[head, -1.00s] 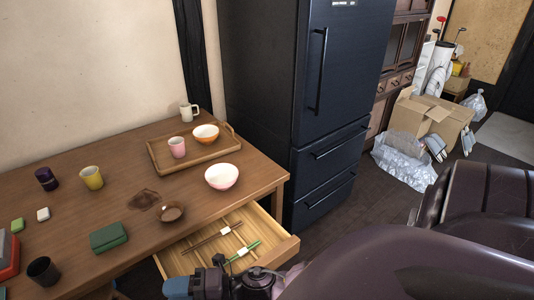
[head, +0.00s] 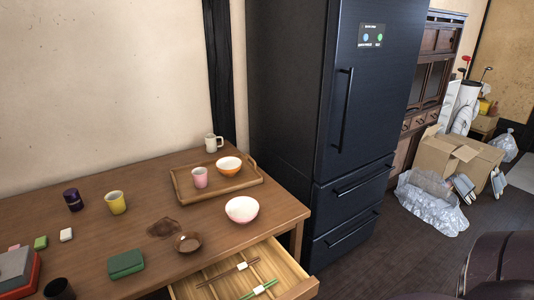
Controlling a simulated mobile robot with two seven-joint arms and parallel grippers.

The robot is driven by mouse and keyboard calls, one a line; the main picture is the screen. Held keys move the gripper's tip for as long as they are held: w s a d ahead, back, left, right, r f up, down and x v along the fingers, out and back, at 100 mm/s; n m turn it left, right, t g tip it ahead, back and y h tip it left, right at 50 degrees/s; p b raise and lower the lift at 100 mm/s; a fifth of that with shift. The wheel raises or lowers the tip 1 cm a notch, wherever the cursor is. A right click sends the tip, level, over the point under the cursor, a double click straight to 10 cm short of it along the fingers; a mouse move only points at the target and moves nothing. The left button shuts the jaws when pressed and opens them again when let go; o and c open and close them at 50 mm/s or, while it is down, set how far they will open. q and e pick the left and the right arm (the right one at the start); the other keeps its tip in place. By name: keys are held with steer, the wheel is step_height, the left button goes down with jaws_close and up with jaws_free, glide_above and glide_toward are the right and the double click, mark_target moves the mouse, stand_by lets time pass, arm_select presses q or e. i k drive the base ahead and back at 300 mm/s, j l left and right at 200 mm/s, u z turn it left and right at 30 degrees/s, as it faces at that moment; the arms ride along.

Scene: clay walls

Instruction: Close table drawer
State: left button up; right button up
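The table drawer (head: 296,279) is pulled out from under the front edge of the wooden table (head: 205,261), near its right end. It is pale wood inside. A brown pair of chopsticks (head: 226,274) and a green pair (head: 262,288), each with a white band, lie in it. The drawer's front part is cut off by the bottom of the head view. Neither of my grippers is in view.
A dark fridge (head: 345,120) stands right of the table. Floor (head: 375,260) before the fridge is clear.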

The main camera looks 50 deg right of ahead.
mark_target(294, 284)
steer(key=z, duration=1.25)
steer(key=k+j+u, duration=0.15)
steer(key=k+j, duration=0.4)
steer(key=k, duration=0.05)
